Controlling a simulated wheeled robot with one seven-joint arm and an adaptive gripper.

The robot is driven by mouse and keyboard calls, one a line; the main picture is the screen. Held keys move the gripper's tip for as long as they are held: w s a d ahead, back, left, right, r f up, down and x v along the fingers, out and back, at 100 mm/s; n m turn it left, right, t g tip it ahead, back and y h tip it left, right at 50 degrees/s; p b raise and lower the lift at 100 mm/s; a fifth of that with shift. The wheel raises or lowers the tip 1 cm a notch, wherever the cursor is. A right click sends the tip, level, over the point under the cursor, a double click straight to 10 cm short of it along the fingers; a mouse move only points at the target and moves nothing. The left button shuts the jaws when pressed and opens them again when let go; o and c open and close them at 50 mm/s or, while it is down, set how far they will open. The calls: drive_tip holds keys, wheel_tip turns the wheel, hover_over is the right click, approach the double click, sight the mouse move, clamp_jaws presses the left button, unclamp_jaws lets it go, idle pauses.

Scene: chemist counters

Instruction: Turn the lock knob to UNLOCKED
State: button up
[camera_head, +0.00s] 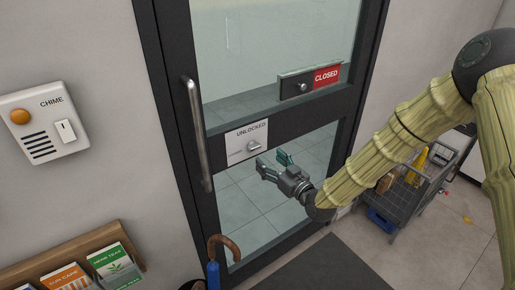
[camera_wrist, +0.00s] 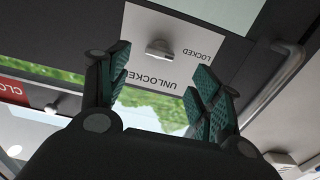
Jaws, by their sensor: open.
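The white lock plate (camera_head: 236,144) is on the dark door frame, with UNLOCKED printed at its top and fainter lettering at its left. Its small silver knob (camera_head: 254,146) sits right of the middle. In the wrist view the plate is turned over, with the knob (camera_wrist: 158,50) between the fingertips' sides and beyond them. The knob's bar lies roughly in line with the word LOCKED; which end is its pointer I cannot tell. My gripper (camera_head: 275,165) is open and empty, below and right of the knob, apart from it.
A vertical door handle (camera_head: 198,135) stands left of the plate. A CLOSED sign slider (camera_head: 308,80) is on the door above right. A chime box (camera_head: 42,122) is on the left wall. A grey trolley (camera_head: 412,195) is at the right.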

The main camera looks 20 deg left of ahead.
sight(256, 149)
drive_tip(key=p+x, duration=0.2)
drive_tip(key=x, duration=0.6)
drive_tip(key=shift+a+p, duration=0.15)
drive_tip(key=shift+p, duration=0.15)
drive_tip(key=shift+f, duration=0.1)
drive_tip(key=c, duration=1)
